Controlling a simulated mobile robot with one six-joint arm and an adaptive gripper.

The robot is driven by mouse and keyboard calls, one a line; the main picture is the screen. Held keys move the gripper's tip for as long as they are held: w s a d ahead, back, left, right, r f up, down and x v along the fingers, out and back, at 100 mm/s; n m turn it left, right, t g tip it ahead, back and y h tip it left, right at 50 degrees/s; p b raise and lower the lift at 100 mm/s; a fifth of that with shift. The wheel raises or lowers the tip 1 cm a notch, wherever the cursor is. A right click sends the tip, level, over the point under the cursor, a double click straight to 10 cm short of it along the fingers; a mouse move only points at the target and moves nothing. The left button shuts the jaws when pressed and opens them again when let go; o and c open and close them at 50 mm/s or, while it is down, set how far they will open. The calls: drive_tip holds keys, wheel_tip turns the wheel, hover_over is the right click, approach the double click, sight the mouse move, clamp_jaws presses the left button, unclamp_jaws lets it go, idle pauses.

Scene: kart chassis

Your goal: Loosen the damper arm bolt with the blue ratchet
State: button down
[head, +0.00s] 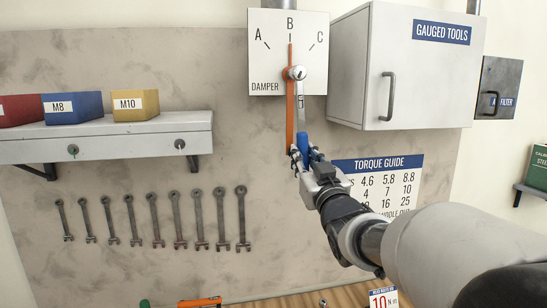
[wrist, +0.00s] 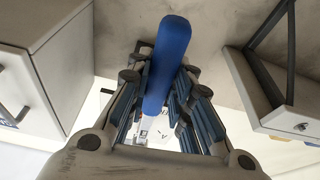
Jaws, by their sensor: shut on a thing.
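The white damper panel (head: 265,30) hangs on the wall with marks A, B and C. Its orange damper arm (head: 290,110) is upright, its upper end near B. The blue ratchet has its blue handle (head: 303,143) low and its metal shank (head: 301,108) running up to a round head (head: 296,72) at the arm's pivot. The head covers the damper arm bolt, so I cannot tell how fully it is seated. My gripper (head: 304,156) is shut on the blue handle. In the wrist view the handle (wrist: 168,60) lies between both fingers.
A grey cabinet (head: 400,70) stands close right of the panel. A shelf (head: 110,140) with several coloured bins is at left, above a row of hanging wrenches (head: 200,220). A torque chart (head: 385,175) is behind my wrist. The wall left of the handle is clear.

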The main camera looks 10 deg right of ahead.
drive_tip(key=shift+s+r, duration=0.15)
drive_tip(key=shift+r, duration=0.25)
drive_tip(key=shift+s+f+b, duration=0.1)
drive_tip(key=shift+s+b, duration=0.05)
drive_tip(key=shift+b, duration=0.2)
drive_tip(key=shift+r+b+v, duration=0.2)
drive_tip(key=shift+b+v, duration=0.45)
drive_tip(key=shift+v, duration=0.75)
drive_tip(key=shift+s+a, duration=0.1)
drive_tip(key=w+a+r+m+g+h+p, duration=0.1)
drive_tip(key=a+r+m+h, duration=0.3)
drive_tip(key=a+m, duration=0.8)
drive_tip(key=shift+w+a+r+m+p, duration=0.25)
drive_tip(key=shift+a+r+p, duration=0.2)
drive_tip(key=shift+a+r, duration=0.6)
drive_tip(key=shift+s+f, duration=0.1)
